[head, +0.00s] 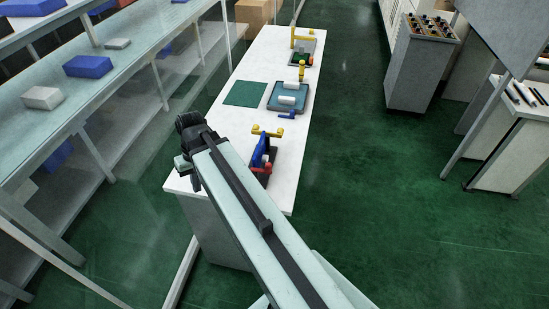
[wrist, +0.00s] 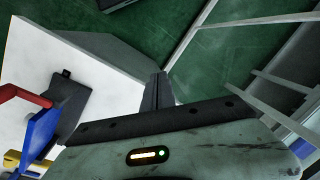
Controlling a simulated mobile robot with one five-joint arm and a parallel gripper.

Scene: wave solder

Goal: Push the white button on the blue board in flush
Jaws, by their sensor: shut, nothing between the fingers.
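The blue board (head: 259,149) stands upright on the near end of the white table in the head view, with red and yellow parts around it. It also shows at the left edge of the wrist view (wrist: 42,130), seen at a slant beside a dark base. I cannot make out the white button for certain in either view. My gripper (wrist: 157,90) shows as dark fingers, shut and empty, in the wrist view. It is apart from the blue board, which lies to its left there. In the head view, the end of my arm is left of the board, and the fingertips are not clear.
The white table (head: 235,154) runs away from me. Farther along it are a green mat (head: 246,93), a blue-grey tray (head: 274,104) with white cylinders, and another yellow fixture (head: 304,41). A shelf rack (head: 105,75) stands to the left. Green floor is open at the right.

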